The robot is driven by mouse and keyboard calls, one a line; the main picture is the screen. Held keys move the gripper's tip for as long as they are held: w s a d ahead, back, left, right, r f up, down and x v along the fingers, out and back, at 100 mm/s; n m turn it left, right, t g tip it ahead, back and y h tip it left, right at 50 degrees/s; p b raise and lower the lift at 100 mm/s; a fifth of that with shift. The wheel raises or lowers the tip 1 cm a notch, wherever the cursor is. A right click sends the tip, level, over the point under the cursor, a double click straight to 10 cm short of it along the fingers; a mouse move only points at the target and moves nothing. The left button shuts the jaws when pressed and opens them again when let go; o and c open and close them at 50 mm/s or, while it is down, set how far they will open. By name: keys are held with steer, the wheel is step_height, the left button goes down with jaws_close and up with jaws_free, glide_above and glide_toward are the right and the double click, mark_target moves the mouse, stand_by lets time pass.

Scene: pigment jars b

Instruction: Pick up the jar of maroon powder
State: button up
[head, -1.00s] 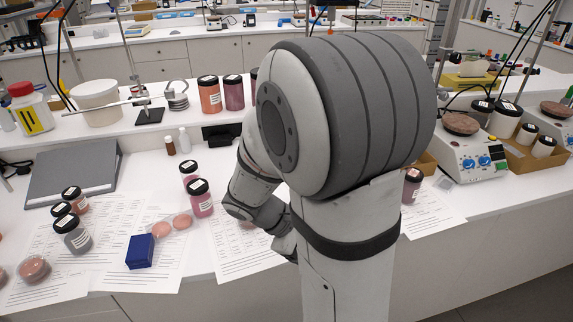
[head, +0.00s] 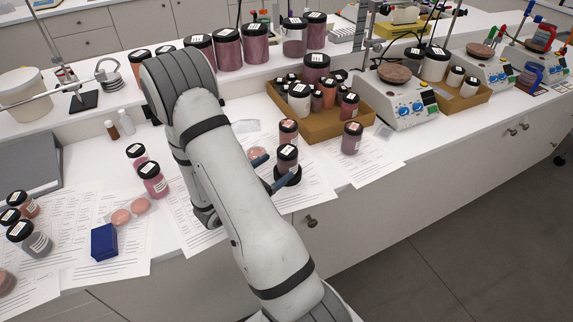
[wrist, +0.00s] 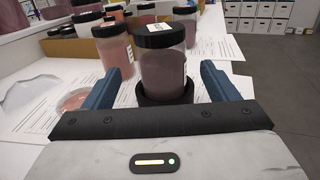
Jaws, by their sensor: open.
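A jar of dark maroon powder (head: 287,160) with a black lid stands upright at the front of the bench. In the wrist view this jar (wrist: 163,72) is between my two blue fingers, its label partly turned to the right. A black round piece surrounds its base; I cannot tell if it is a stand. My gripper (head: 272,172) is open, with a finger on either side of the jar; in the wrist view, my gripper (wrist: 166,62) shows gaps on both sides. I see no grip on the jar.
A salmon-powder jar (wrist: 113,50) stands close behind on the left. A mauve-powder jar (head: 351,140) stands to the right on paper. A clear dish of pink powder (wrist: 72,100) lies near my left finger. A cardboard tray of jars (head: 322,125) is behind.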

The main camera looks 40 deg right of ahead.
mark_target(280, 168)
steer(key=shift+w+d+f+p, duration=0.15)
steer(key=shift+d+p, duration=0.15)
steer(key=shift+d, duration=0.6)
steer(key=shift+s+d+f+p, duration=0.15)
steer(key=shift+d+p, duration=0.2)
steer(key=shift+d, duration=0.55)
steer(key=shift+w+d+f+p, duration=0.15)
steer(key=shift+d+p, duration=0.15)
steer(key=shift+d, duration=0.6)
steer(key=shift+c, duration=0.6)
steer(key=c, duration=1)
